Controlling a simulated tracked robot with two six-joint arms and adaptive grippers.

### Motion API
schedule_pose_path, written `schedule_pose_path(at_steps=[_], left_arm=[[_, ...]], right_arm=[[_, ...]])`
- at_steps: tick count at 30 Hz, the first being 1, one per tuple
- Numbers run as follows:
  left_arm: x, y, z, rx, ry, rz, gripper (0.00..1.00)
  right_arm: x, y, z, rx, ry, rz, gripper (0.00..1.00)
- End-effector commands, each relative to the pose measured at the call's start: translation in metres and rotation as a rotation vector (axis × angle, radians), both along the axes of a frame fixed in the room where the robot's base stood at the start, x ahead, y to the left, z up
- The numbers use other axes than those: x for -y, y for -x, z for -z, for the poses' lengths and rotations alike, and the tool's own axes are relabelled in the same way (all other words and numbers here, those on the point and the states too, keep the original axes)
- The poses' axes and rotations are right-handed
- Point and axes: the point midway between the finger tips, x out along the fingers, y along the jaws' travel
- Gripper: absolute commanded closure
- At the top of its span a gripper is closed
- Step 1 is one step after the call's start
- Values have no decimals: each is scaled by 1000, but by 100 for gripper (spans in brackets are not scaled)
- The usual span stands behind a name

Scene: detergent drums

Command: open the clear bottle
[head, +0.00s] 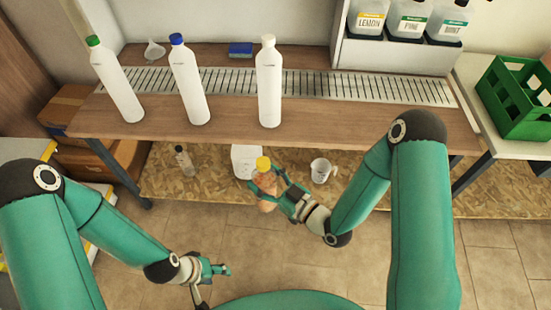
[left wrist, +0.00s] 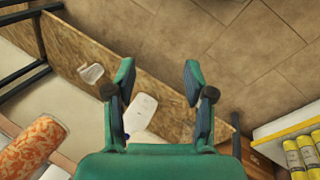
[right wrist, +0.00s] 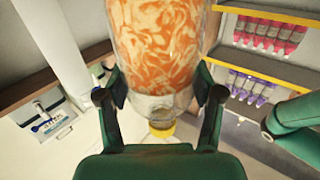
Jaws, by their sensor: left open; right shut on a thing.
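The clear bottle (head: 266,187) with a yellow cap (head: 263,163) and orange-and-white contents is held by my right gripper (head: 268,194), in front of the bench. The cap is at the top in the head view. In the right wrist view the bottle (right wrist: 165,40) lies between the fingers, cap (right wrist: 162,131) toward the palm side. My left gripper (head: 223,269) is open and empty, lower and to the left of the bottle, apart from it. An orange-patterned cylinder (left wrist: 30,148), apparently this bottle, shows at the left edge of the left wrist view.
White bottles with green (head: 117,82), blue (head: 189,85) and white (head: 269,85) caps stand on the bench. A white jug (head: 245,162), a mug (head: 321,170) and a small bottle (head: 184,160) are on the low shelf. A green crate (head: 515,97) is at right.

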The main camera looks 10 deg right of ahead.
Motion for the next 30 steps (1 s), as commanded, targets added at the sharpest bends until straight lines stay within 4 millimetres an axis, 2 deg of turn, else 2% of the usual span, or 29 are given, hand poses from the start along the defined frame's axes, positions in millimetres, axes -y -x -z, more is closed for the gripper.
schedule_pose_path(at_steps=[5, 8, 12, 16, 23, 26, 30], left_arm=[[2, 5, 0, 20, -2, 115, 44], [5, 18, -1, 14, 11, 270, 44], [7, 33, -3, 22, 55, 575, 44], [5, 31, -3, 61, 115, 892, 44], [-4, 0, -14, 195, 230, 1460, 44], [-7, -21, -25, 266, 280, 1720, 44], [-9, -59, -49, 369, 347, 2098, 44]], right_arm=[[-3, 1, -1, 4, -1, -13, 100], [-3, 1, -1, 5, -2, -12, 100], [-2, 1, -1, 5, -2, -11, 100], [-2, 1, -1, 5, -2, -10, 100], [-2, 1, -2, 5, -2, -10, 100], [-2, 1, -2, 5, -2, -10, 100], [-2, 1, -2, 5, -2, -9, 100]])
